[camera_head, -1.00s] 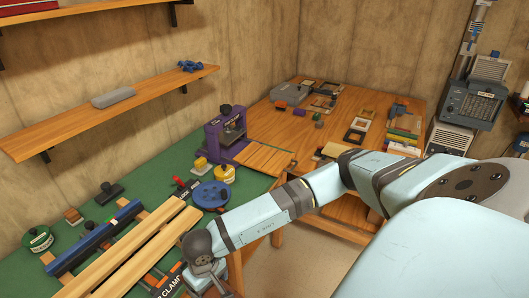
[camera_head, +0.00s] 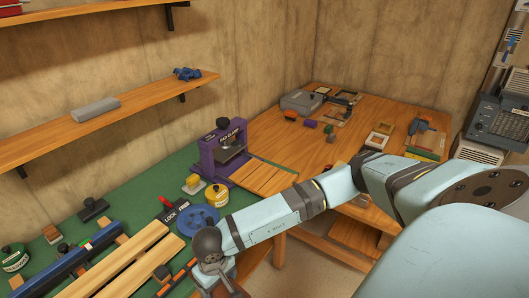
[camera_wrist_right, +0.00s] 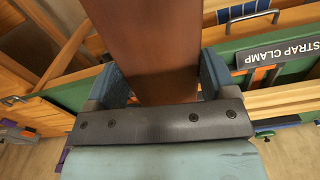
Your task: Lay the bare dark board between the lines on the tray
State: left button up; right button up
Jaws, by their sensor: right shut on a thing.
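A dark reddish-brown board (camera_wrist_right: 150,45) fills the middle of the right wrist view, its face plain. My right gripper (camera_wrist_right: 165,90) is shut on it, one finger on each side. In the head view my right gripper (camera_head: 218,270) is low in the picture, over the front edge of the green bench, with a dark corner of the board (camera_head: 232,290) below it. I cannot pick out a marked tray for certain; a wooden panel with dark lines (camera_head: 265,178) lies right of the purple pad clamp. My left gripper is not in view.
A purple pad clamp (camera_head: 222,160), a blue wheel (camera_head: 197,220) and yellow-topped jars stand on the green bench (camera_head: 130,185). Pale wooden bars (camera_head: 125,260) lie at the front left. Frames and tools sit on the wooden table (camera_head: 275,130) behind. A strap clamp label (camera_wrist_right: 285,53) shows beside the board.

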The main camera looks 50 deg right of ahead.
aim_at(260, 176)
jog(key=i+l, duration=0.1)
jog(key=l, duration=0.4)
jog(key=i+l, duration=0.1)
jog(key=l, duration=0.4)
jog(key=i+l, duration=0.15)
jog(key=l, duration=0.35)
jog(key=i+l+u, duration=0.1)
jog(key=l, duration=0.4)
